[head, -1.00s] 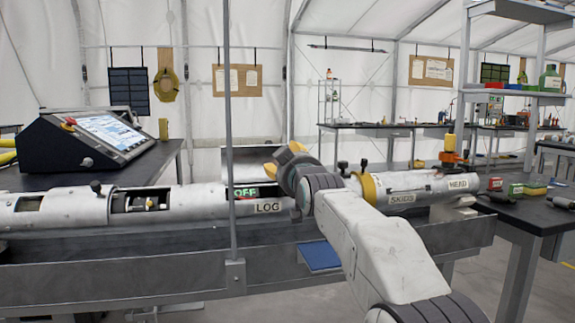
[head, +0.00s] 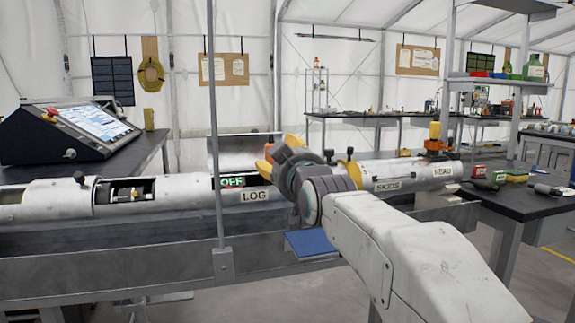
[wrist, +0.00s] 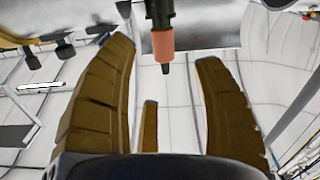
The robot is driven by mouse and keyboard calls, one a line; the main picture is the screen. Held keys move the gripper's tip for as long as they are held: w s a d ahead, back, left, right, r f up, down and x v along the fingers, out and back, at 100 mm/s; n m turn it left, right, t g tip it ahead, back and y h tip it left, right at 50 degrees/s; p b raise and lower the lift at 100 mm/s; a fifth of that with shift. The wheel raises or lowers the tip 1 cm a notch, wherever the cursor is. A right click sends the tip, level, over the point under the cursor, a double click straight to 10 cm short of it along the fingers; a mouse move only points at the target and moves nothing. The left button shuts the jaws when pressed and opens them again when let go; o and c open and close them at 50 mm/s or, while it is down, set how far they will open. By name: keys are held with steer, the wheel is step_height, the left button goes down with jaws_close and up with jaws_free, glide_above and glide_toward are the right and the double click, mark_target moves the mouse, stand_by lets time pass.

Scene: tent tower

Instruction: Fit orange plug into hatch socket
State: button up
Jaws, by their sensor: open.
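The orange plug (wrist: 163,46), with a dark tapered tip and a dark green body, shows at the top of the wrist view. It points down toward the space between my fingers. My gripper (head: 268,157) has yellow-brown fingers spread apart in the wrist view (wrist: 166,52), with a clear gap on each side of the plug. In the head view it is at the tube's open hatch section, in front of the raised panel (head: 240,150). I cannot make out the hatch socket.
The long white tube (head: 130,207) runs across the bench, with SKIDS and HEAD sections at right. A thin upright pole (head: 215,130) stands before it. A blue panel (head: 312,245) hangs below my wrist. A console (head: 75,133) stands at left. A dark table (head: 500,205) is at right.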

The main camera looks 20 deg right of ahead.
steer(key=shift+s, duration=1.85)
steer(key=s+m+g+p, duration=0.1)
steer(key=s+g+p, duration=1.3)
steer(key=s+p, duration=1.8)
steer(key=p, duration=0.4)
steer(key=shift+a+r+m+g, duration=0.2)
steer(key=shift+r+m+g, duration=0.1)
steer(key=shift+m, duration=0.1)
